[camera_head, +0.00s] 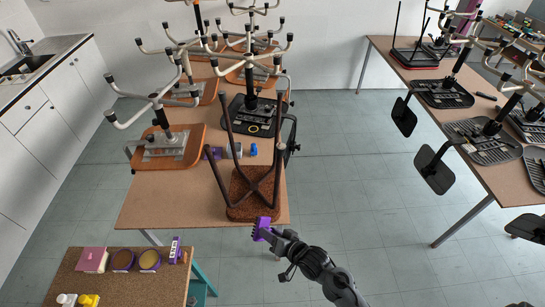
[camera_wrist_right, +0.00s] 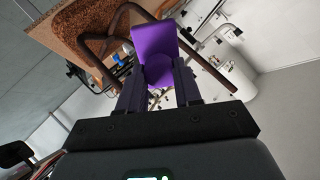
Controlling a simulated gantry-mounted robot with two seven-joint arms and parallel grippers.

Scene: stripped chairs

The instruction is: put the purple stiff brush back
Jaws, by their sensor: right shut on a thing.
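The purple stiff brush (camera_head: 262,228) is held by my right gripper (camera_head: 270,234), just in front of the near edge of the long brown table. A dark bristly edge shows on its left side. In the right wrist view the purple brush (camera_wrist_right: 158,45) sits between the two fingers (camera_wrist_right: 160,85), which are shut on it. The brush looks clear of the table and the chair. My left gripper is not in view.
An upturned stool (camera_head: 255,190) stands at the near end of the long table (camera_head: 150,205), close behind the brush. A side table (camera_head: 130,285) at lower left holds a pink box (camera_head: 93,260), two round tins (camera_head: 149,260) and a purple item (camera_head: 175,250).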

